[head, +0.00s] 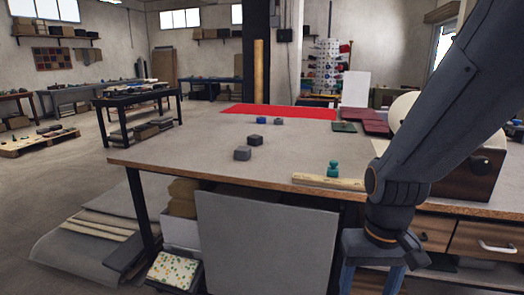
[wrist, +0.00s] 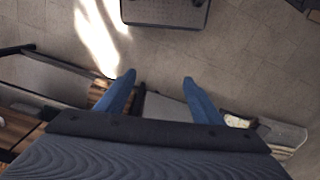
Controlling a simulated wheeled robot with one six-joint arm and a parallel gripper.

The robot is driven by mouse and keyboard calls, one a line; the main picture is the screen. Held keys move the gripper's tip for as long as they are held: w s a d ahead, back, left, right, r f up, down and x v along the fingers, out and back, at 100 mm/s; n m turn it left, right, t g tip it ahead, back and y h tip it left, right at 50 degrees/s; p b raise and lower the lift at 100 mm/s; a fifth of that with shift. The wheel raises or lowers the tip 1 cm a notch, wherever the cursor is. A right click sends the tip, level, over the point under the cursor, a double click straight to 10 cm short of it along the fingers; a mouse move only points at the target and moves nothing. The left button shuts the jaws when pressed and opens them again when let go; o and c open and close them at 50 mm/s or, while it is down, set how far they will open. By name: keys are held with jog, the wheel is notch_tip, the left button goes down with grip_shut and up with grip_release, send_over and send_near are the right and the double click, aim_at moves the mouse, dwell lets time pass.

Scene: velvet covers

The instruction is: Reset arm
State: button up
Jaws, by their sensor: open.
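My gripper (wrist: 157,82) is open and empty in the wrist view, its two blue fingers apart above the floor. In the head view my gripper (head: 372,272) hangs low at the right, pointing down in front of the workbench (head: 200,150). My dark arm comes down from the upper right and hides part of the bench's right side. The task names no object.
On the bench are grey blocks (head: 242,153), small dark blue blocks (head: 261,120), a teal piece (head: 333,168) by a wooden strip (head: 328,181), a red mat (head: 280,111) and maroon covers (head: 368,121). A grey panel (head: 265,245) leans below. Floor is open at left.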

notch_tip(320, 180, up, 17)
jog(key=a+t+p, duration=0.1)
jog(key=t+p, duration=0.1)
jog(key=p, duration=1.5)
jog(key=shift+a+r+n, duration=0.2)
jog(key=shift+n, duration=0.1)
